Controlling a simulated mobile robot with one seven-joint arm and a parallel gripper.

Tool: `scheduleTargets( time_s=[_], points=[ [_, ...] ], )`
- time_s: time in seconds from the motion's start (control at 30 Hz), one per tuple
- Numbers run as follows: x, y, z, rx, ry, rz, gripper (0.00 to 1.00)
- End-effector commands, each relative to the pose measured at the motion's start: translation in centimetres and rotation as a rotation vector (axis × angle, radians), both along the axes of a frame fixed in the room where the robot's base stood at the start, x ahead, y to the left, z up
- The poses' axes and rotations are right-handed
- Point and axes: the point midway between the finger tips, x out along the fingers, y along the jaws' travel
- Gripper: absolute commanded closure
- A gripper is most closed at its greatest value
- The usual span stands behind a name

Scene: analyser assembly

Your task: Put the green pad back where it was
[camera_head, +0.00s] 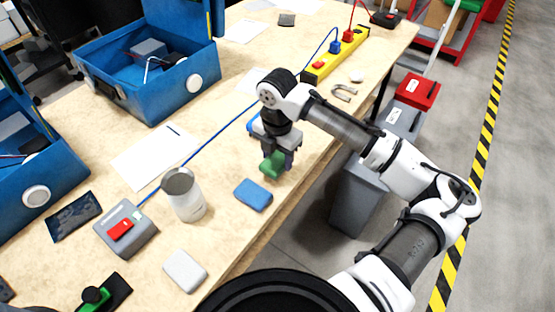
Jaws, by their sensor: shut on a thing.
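My gripper (277,160) is over the right side of the wooden table, pointing down. It is shut on the green pad (271,165), whose lower part shows below the fingers. I cannot tell whether the pad touches the table. A blue pad (253,194) lies flat on the table just below and left of my gripper. Another blue piece (253,124) shows partly behind my gripper. A pale grey pad (185,270) lies nearer the front.
A metal can (185,194) and a grey box with a red switch (125,229) stand left of my gripper. A blue cable crosses the table. Blue cases (150,65) stand at the left and back. A yellow power strip (337,55) lies behind. The table's right edge is close.

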Motion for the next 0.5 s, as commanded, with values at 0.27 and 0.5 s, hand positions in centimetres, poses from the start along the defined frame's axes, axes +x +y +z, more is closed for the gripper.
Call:
scheduleTargets(
  time_s=[0.27,0.5],
  points=[
    [0.0,0.0,-2.4,-0.001,-0.001,0.0,0.7],
    [0.0,0.0,-2.8,0.001,0.001,0.0,0.7]
  ],
)
